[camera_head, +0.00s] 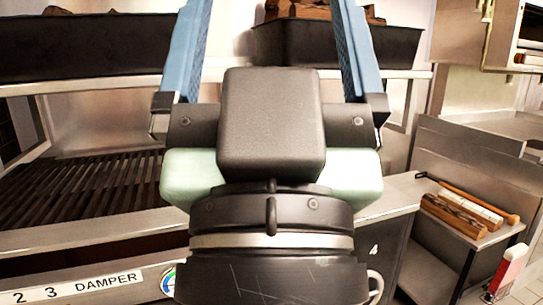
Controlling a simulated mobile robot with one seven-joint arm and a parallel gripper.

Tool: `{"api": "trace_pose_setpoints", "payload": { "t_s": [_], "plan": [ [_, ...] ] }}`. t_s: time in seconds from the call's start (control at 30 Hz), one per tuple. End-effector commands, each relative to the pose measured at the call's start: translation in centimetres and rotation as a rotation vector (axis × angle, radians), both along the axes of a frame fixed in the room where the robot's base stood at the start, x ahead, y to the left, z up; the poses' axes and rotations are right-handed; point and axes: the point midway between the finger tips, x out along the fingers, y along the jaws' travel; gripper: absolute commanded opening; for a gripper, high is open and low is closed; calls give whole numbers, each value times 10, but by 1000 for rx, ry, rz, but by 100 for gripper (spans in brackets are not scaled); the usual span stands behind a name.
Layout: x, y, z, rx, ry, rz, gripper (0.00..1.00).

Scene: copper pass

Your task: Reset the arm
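My gripper (270,20) fills the middle of the head view, with its dark body and pale green sides seen from behind. Its two blue fingers point up in the picture and stand wide apart. I see nothing held between them, but their tips run to or past the top edge. The gripper and wrist hide part of the grill and shelf behind them.
Dark trays (90,48) sit on a shelf above. At the right, wood pieces (455,215) lie on a low metal shelf near a wall cabinet (490,40).

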Motion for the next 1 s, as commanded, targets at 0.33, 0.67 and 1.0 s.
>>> {"api": "trace_pose_setpoints", "payload": {
  "t_s": [0.33, 0.67, 1.0],
  "plan": [
    [1, 0, 122, -1, 2, 0, 95],
    [1, 0, 215, -1, 3, 1, 95],
    [1, 1, 243, -1, 3, 1, 100]
  ]
}}
